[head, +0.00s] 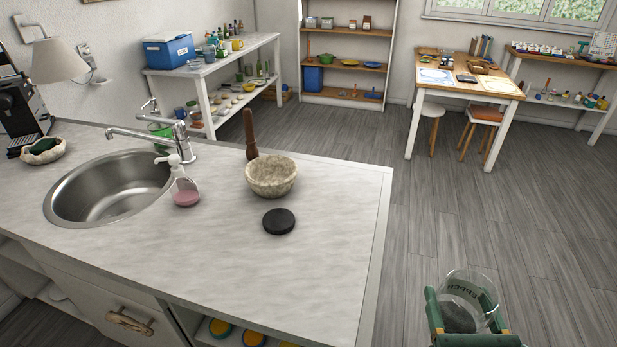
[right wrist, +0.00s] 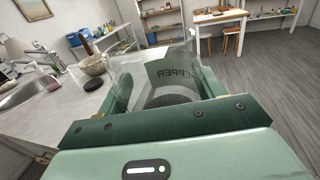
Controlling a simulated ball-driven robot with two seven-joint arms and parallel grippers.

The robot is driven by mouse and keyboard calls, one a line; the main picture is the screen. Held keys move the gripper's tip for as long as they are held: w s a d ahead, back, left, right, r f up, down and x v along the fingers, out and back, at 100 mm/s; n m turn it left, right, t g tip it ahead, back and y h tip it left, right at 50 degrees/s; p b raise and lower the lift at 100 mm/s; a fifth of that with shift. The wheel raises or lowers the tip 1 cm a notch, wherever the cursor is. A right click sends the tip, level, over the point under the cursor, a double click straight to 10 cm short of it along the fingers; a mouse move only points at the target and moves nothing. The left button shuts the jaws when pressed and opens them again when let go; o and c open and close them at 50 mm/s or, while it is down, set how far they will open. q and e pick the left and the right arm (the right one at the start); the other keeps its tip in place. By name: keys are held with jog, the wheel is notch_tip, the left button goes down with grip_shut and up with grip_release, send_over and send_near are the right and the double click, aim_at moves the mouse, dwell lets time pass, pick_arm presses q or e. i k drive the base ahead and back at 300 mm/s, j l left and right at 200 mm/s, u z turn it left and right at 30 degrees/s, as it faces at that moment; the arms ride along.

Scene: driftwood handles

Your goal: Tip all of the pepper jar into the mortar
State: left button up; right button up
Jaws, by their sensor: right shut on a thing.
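The pepper jar (head: 468,298) is a clear glass jar with a PEPPER label and dark grey contents low inside it. My right gripper (head: 465,308) is shut on it, with a green jaw on each side, out over the floor to the right of the counter. In the right wrist view the jar (right wrist: 165,75) sits between the jaws, open end up as far as I can tell. The mortar (head: 271,177) is a pale stone bowl on the counter, well apart from the jar; it also shows in the right wrist view (right wrist: 94,66). My left gripper is out of view.
A soap bottle (head: 184,190), faucet (head: 165,140) and sink (head: 108,190) are to the left. The counter's right part (head: 335,230) is clear.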

aim_at(270, 176)
jog(key=i+j+u, duration=0.2)
jog(key=j, duration=0.15)
jog(key=j+u, duration=0.2)
jog(key=j, duration=0.15)
jog(key=i+j+u, duration=0.4)
jog(key=j, duration=0.25)
jog(key=i+l+u, duration=0.1)
jog(key=i+l, duration=0.15)
